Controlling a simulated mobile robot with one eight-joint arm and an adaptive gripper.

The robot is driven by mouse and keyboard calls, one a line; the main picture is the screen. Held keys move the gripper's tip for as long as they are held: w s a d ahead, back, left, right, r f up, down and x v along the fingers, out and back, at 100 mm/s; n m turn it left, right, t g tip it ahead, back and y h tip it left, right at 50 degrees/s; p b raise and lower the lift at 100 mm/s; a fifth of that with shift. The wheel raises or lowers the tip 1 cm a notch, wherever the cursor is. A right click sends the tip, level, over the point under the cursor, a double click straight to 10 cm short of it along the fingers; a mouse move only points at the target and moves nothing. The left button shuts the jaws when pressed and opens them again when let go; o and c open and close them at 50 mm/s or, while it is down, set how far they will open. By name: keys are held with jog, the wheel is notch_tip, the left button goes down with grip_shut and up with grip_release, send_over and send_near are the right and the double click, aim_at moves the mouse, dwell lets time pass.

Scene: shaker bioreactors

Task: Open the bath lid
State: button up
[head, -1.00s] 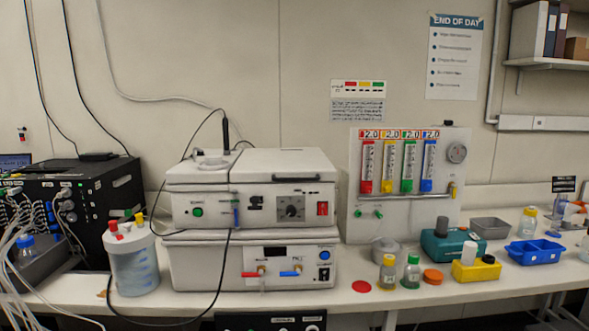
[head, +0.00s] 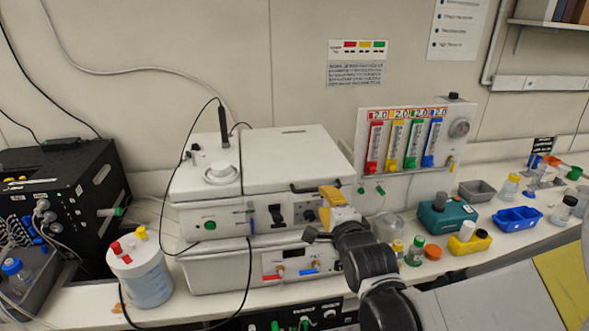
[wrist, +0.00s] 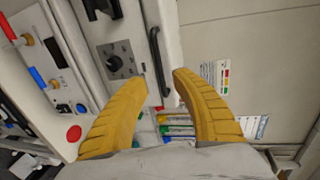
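The white bath unit (head: 218,215) stands left of centre on the bench, stacked on a second white unit. Its flat white lid (head: 285,155) looks closed, with a black bar handle (head: 318,186) along its front edge. My gripper (head: 328,205) has yellow fingers and is in front of the handle's right part, covering part of the front panel. In the wrist view, the two fingers (wrist: 162,80) are apart with nothing between them. The handle (wrist: 155,62) shows just beyond the fingertips, roughly in line with the gap. I cannot tell whether a finger touches it.
A round port (head: 221,173) and black probe stand on the bath's left top, with a loose cable. A white jar (head: 140,272) is at the left. The flowmeter panel (head: 405,145) stands close right of the bath. Bottles and a blue tray (head: 518,219) are farther right.

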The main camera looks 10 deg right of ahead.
aim_at(317, 190)
jog(key=x, duration=0.8)
grip_shut()
